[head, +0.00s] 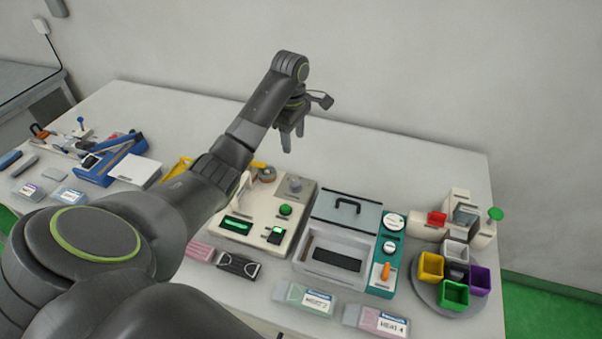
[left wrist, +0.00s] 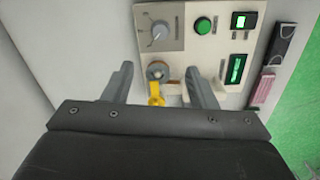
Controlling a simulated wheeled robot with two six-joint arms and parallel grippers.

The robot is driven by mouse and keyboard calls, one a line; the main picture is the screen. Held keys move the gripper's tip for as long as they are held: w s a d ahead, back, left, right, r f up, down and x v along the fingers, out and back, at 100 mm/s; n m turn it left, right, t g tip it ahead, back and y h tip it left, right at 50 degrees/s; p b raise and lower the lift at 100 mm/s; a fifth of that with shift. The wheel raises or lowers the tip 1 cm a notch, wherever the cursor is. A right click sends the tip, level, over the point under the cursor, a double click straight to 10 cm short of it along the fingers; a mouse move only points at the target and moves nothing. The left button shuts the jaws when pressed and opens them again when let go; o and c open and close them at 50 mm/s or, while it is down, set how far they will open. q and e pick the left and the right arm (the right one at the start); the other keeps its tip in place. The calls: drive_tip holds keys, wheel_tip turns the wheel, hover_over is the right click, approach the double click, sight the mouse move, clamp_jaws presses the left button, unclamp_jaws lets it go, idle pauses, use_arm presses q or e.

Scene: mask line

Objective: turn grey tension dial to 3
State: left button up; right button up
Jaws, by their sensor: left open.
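The grey tension dial (head: 295,186) stands on the top right of a cream machine panel (head: 262,205). It also shows in the left wrist view (left wrist: 158,32), with a pointer and scale marks around it too small to read. My left gripper (head: 293,150) hangs above and behind the panel, apart from the dial. In the left wrist view its two open fingers (left wrist: 164,82) are empty, with a yellow-handled part (left wrist: 156,92) of the machine seen between them. The dial lies beyond the fingertips there. My right gripper is not in view.
A green button (head: 285,210) and green displays (head: 238,224) sit by the dial. A grey-lidded box (head: 347,210) with a teal control strip (head: 384,270) stands to the right. Coloured cups (head: 454,294) stand on a round tray. Blue tools (head: 110,160) lie at left.

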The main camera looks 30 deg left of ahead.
use_arm(q)
drive_tip(key=b, duration=0.7)
approach(295, 183)
wheel_tip(295, 183, down, 8)
drive_tip(key=shift+w+f+p, duration=0.15)
drive_tip(key=shift+f+p, duration=0.1)
drive_tip(key=shift+p, duration=0.15)
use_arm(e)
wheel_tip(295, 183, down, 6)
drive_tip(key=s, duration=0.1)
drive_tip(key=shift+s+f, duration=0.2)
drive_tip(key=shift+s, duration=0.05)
use_arm(q)
drive_tip(key=shift+c, duration=0.4)
